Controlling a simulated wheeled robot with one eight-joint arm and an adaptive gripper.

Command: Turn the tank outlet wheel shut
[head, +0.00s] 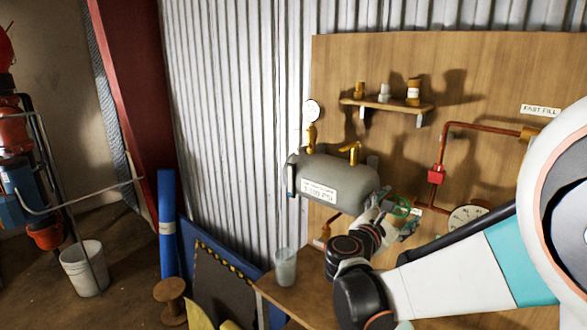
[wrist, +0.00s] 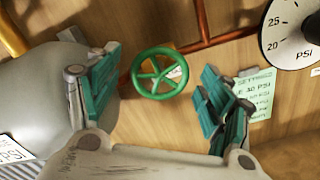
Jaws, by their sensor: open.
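The green tank outlet wheel (wrist: 159,73) sits on copper piping against the wooden board, seen nearly face-on in the wrist view. It is small and partly hidden by my arm in the head view, where its green rim (head: 402,206) shows right of the tank. The grey tank (head: 335,181) carries a white label. It also fills the left of the wrist view (wrist: 45,95). My gripper (wrist: 158,92) is open, its teal-padded fingers on either side of the wheel in the picture. I see no contact with the wheel. The gripper also shows in the head view (head: 393,205).
A pressure gauge (wrist: 292,32) and a green settings note (wrist: 251,94) are near the right finger. Copper pipes cross behind the wheel. A shelf (head: 388,104) holds small containers above.

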